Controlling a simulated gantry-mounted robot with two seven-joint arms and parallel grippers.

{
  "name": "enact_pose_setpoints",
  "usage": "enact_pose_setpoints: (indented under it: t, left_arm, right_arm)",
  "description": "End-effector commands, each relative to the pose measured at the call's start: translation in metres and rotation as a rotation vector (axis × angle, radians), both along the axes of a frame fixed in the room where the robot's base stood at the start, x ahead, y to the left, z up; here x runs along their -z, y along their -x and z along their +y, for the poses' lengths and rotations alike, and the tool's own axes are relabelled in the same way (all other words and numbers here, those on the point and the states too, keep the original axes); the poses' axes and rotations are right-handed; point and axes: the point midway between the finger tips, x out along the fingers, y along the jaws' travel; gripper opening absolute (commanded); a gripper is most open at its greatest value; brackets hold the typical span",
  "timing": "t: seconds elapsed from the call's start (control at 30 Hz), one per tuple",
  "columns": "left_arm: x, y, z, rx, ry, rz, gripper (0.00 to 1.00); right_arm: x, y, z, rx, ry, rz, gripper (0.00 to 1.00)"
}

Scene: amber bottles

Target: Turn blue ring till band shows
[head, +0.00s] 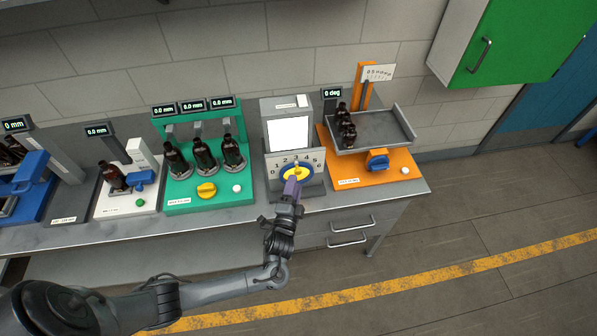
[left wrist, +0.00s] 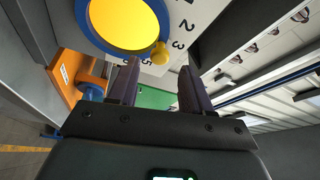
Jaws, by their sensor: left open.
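The blue ring (head: 311,173) surrounds a yellow disc on the front of a grey box, with numbers around it. In the left wrist view the ring (left wrist: 82,22) shows close up at the upper left, with a small yellow knob (left wrist: 160,53) at its edge. My left gripper (head: 294,184) is right in front of the dial's lower part in the head view and hides some of it. In the left wrist view its fingers (left wrist: 160,68) are apart, with the knob just beyond the gap between the tips; contact cannot be told. The screen (head: 288,132) above the dial is plain white. My right gripper is not in view.
A green stand (head: 240,203) with several amber bottles is left of the dial box. An orange stand (head: 400,160) with a grey tray of bottles is right of it. A small display (head: 332,93) reads 0 deg. The bench's front edge runs below.

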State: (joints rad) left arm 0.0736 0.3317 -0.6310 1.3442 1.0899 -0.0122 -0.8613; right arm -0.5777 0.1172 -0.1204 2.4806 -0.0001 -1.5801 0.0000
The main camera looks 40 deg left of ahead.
Motion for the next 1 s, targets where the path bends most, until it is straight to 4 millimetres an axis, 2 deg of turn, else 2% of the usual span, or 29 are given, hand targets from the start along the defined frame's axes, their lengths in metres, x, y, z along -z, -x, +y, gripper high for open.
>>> enact_pose_setpoints:
  t: [0.2, 0.4, 0.83, 1.0]
  left_arm:
    - [-0.004, -0.03, 0.016, -0.001, -0.001, 0.0, 0.49]
    - [-0.005, -0.047, 0.025, -0.001, 0.001, 0.001, 0.49]
    - [-0.005, -0.053, 0.028, 0.001, 0.002, 0.002, 0.49]
    - [-0.006, -0.053, 0.028, 0.001, 0.002, 0.001, 0.23]
  right_arm:
    - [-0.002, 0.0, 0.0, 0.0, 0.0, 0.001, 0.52]
    - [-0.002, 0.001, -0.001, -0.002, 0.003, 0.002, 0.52]
    - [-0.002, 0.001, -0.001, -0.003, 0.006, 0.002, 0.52]
    - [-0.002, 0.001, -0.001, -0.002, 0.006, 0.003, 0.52]
